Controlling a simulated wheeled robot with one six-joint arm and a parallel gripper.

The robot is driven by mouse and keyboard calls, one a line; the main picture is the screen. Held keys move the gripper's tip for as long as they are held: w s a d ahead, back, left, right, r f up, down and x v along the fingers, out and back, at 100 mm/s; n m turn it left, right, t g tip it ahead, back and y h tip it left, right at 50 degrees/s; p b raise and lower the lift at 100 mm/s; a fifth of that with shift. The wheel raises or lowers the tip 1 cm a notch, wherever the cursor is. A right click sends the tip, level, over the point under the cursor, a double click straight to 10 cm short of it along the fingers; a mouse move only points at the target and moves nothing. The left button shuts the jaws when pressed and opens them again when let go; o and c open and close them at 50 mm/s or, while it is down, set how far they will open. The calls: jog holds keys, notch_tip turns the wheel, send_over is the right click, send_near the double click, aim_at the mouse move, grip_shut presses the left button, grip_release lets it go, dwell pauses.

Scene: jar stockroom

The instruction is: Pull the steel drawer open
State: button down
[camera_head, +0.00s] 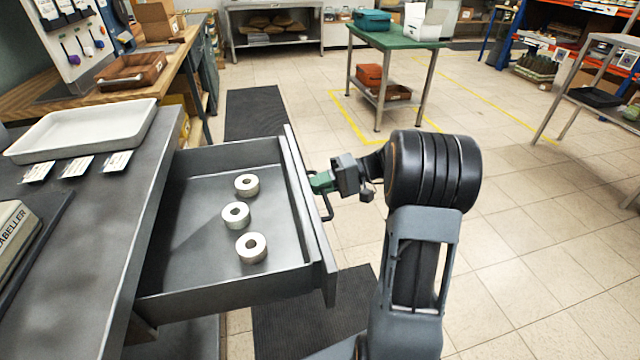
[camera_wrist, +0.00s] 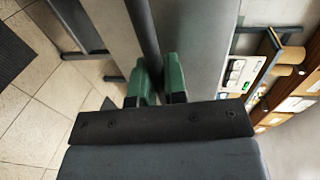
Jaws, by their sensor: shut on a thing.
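The steel drawer (camera_head: 215,285) stands well open under the grey worktop in the head view, pulled out toward the right. Three white rolls (camera_head: 236,215) lie on its floor. My gripper (camera_head: 320,182) is at the outer side of the drawer's front, with its green fingers shut on the dark bar handle (camera_head: 327,207). In the wrist view the green fingertips (camera_wrist: 160,80) sit on both sides of the dark handle bar (camera_wrist: 143,35), with the grey drawer front (camera_wrist: 195,40) behind. The fingers hide part of the handle.
The worktop (camera_head: 95,240) holds a white tray (camera_head: 85,130), several labels and a labeller (camera_head: 12,240). A green-topped table (camera_head: 385,38) stands behind. A dark mat (camera_head: 255,113) lies on the floor. Tiled floor to the right of my arm is clear.

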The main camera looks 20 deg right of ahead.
jog(key=c, duration=1.2)
grip_release()
jog(key=shift+d, duration=0.1)
jog(key=p+v, duration=0.3)
jog(key=v, duration=1)
jog(key=shift+s+d, duration=0.1)
jog(key=shift+d, duration=0.2)
